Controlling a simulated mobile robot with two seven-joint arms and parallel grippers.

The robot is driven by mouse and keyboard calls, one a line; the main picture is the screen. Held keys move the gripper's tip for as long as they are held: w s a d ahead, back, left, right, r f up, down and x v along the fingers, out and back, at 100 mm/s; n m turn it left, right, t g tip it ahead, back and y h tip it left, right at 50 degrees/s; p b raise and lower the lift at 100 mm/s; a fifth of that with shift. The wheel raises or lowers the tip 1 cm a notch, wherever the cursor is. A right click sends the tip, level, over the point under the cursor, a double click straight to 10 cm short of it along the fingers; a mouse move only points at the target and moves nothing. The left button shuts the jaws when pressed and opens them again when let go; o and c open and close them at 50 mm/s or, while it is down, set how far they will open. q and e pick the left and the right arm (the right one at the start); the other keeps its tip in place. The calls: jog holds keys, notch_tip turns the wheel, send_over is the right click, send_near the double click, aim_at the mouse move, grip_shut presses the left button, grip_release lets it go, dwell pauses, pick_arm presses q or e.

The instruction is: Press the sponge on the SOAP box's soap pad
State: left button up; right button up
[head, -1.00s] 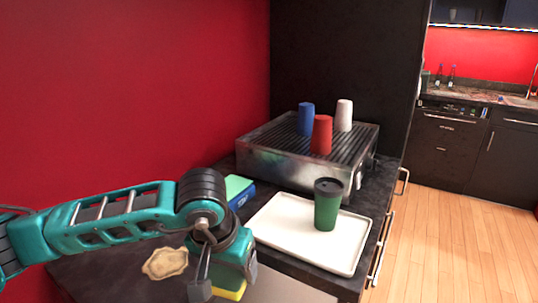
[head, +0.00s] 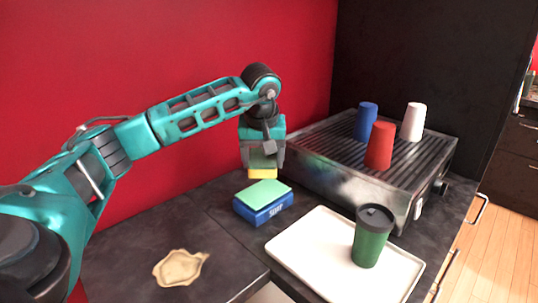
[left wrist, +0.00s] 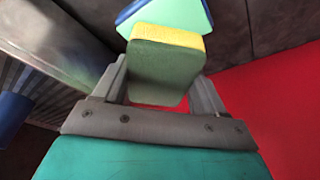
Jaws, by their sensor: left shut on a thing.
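The sponge (head: 262,173), yellow with a green side, is held in my left gripper (head: 263,160), which is shut on it. The sponge also shows between the fingers in the left wrist view (left wrist: 165,65). The blue SOAP box (head: 263,207) with its light green soap pad (head: 262,194) sits on the dark counter. The sponge is above the pad's back part with a small gap in the head view. In the left wrist view the soap pad (left wrist: 172,12) shows partly beyond the sponge, which hides the rest. My right gripper is not in view.
A white tray (head: 315,250) with a green lidded cup (head: 371,237) lies right of the box. Behind stands a metal machine (head: 335,150) with blue, red and white cups on top. A tan spill (head: 180,268) lies on the counter front left. A red wall (head: 180,60) is behind.

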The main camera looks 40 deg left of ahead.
aim_at(263, 191)
pick_arm(q)
jog(key=shift+s+f+b, duration=0.1)
jog(key=shift+f+b, duration=0.55)
jog(key=shift+f, duration=0.15)
notch_tip(263, 191, down, 4)
jog(key=b, duration=0.3)
jog(key=shift+r, duration=0.2)
jog(key=shift+f+b, duration=0.25)
jog(key=shift+b, duration=0.15)
jog(key=shift+f, duration=0.15)
jog(key=shift+f+b, duration=0.3)
jog(key=shift+f, duration=0.65)
dwell(0.6)
dwell(0.6)
